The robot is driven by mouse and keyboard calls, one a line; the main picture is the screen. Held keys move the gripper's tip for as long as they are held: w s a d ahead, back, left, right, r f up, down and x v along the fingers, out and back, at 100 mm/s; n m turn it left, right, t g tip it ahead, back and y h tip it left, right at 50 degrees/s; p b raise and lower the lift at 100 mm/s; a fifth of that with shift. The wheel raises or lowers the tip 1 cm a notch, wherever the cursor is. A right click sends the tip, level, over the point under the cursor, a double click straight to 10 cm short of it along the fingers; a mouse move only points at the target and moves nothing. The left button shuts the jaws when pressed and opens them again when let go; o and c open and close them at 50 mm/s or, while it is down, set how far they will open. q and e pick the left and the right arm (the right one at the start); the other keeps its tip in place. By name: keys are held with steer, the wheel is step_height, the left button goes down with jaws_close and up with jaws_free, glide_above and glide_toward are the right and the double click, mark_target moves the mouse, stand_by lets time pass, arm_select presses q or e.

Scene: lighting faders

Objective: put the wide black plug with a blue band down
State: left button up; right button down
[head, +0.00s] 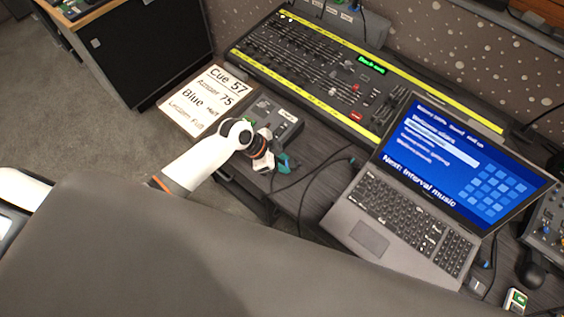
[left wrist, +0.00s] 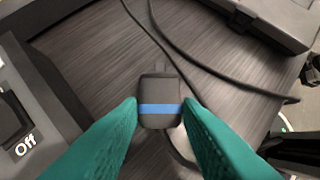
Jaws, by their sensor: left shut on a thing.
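In the left wrist view the wide black plug with a blue band (left wrist: 159,96) is between the two teal fingertips of my left gripper (left wrist: 160,112). Both fingers touch its sides, and its narrow end points away from me over the dark wood-grain desk (left wrist: 105,60). How far the plug is above the desk I cannot tell. My right gripper is in neither view.
A fader desk (head: 310,75) stands behind, a laptop (head: 385,225) to the right. Black cables (head: 315,163) cross the desk. An "Off" switch (left wrist: 14,120) is close at left in the wrist view.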

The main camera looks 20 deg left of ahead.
arm_select(q)
steer(key=shift+f, duration=0.75)
steer(key=shift+f, duration=0.3)
steer(key=o, duration=1.1)
steer(key=shift+a+r, duration=0.1)
steer(key=shift+r, duration=0.4)
steer(key=v, duration=1.1)
steer(key=shift+s+a+r+b, duration=0.2)
steer(key=shift+r+b, duration=0.05)
steer(key=shift+b, duration=0.15)
